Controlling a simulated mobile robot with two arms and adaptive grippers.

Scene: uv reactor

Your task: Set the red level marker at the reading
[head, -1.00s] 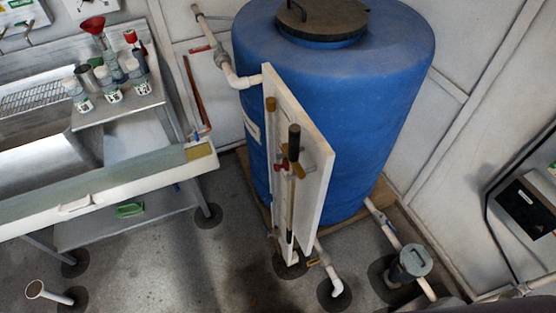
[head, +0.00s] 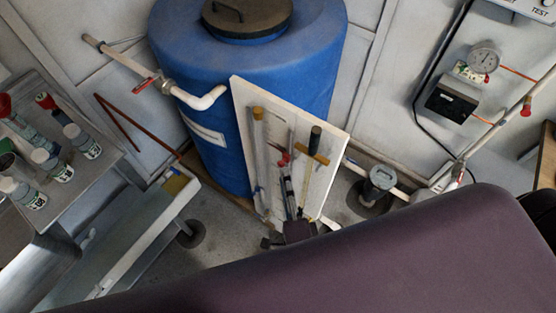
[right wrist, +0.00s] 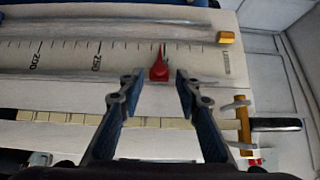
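The red level marker (right wrist: 160,69) sits on the printed scale (right wrist: 75,57) in the right wrist view, to the right of the 250 mark. It also shows small on the white board (head: 332,132) in the head view (head: 284,160). My right gripper (right wrist: 158,84) is open, with its fingertips on either side of the marker's near end; a gap shows on both sides. In the head view my right gripper (head: 288,182) is in front of the board, just below the marker. My left gripper is not in view.
A clear tube with a brass cap (right wrist: 228,37) runs along the scale. A graduated rod with a black handle (right wrist: 276,124) hangs on the other side in a brass bracket (right wrist: 243,126). The blue tank (head: 215,120) stands behind the board. A steel bench (head: 95,180) is at left.

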